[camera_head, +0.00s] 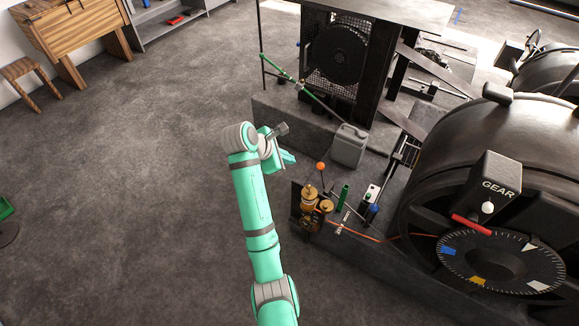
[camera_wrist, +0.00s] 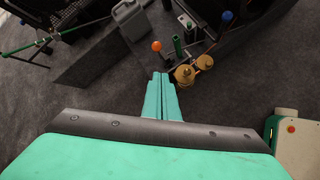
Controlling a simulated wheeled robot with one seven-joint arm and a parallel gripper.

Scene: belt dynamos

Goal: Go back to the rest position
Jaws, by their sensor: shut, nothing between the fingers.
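My gripper (camera_head: 288,160) is at the end of my raised green arm, over the grey floor to the left of the machinery. In the wrist view its two green fingers (camera_wrist: 161,88) are pressed together with nothing between them. In the wrist view the fingertips appear just below an orange ball knob (camera_wrist: 156,46) and beside brass fittings (camera_wrist: 192,70). I cannot tell the exact gap, but no contact shows. The arm is bent, with its wrist turned toward the machines.
The brass fittings (camera_head: 316,202), orange knob (camera_head: 320,166) and grey jerrycan (camera_head: 349,145) stand close on the right. A big dark drum with a gear dial (camera_head: 502,262) is at the right. A wooden bench (camera_head: 75,32) is at the back left. The floor (camera_head: 130,180) between is clear.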

